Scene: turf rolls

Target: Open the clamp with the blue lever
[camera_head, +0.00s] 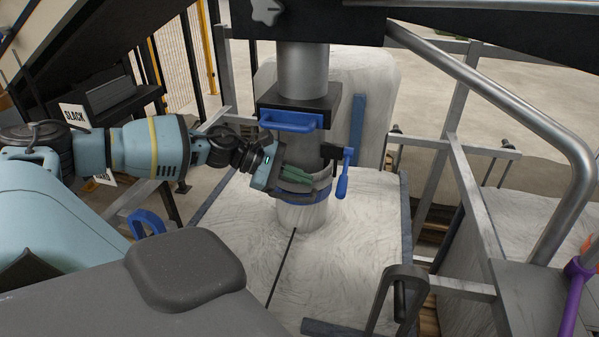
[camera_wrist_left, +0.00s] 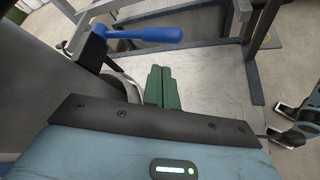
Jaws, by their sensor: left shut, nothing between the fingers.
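The clamp (camera_head: 303,197) is a band with a blue lower edge around the upright grey pipe (camera_head: 305,152). Its blue lever (camera_head: 343,176) hangs down on the right side from a black bracket (camera_head: 330,152). In the left wrist view the blue lever (camera_wrist_left: 145,34) lies across the top, beyond the fingertips and apart from them. My left gripper (camera_head: 308,180) has green fingers, shut and empty, in front of the pipe and left of the lever. The shut fingers also show in the left wrist view (camera_wrist_left: 160,72).
A blue handle (camera_head: 291,121) sits on the black block above the clamp. A pale slab (camera_head: 350,230) lies under the pipe. Metal rails (camera_head: 500,105) stand on the right, with a purple handle (camera_head: 577,285) at the edge. Free room lies right of the lever.

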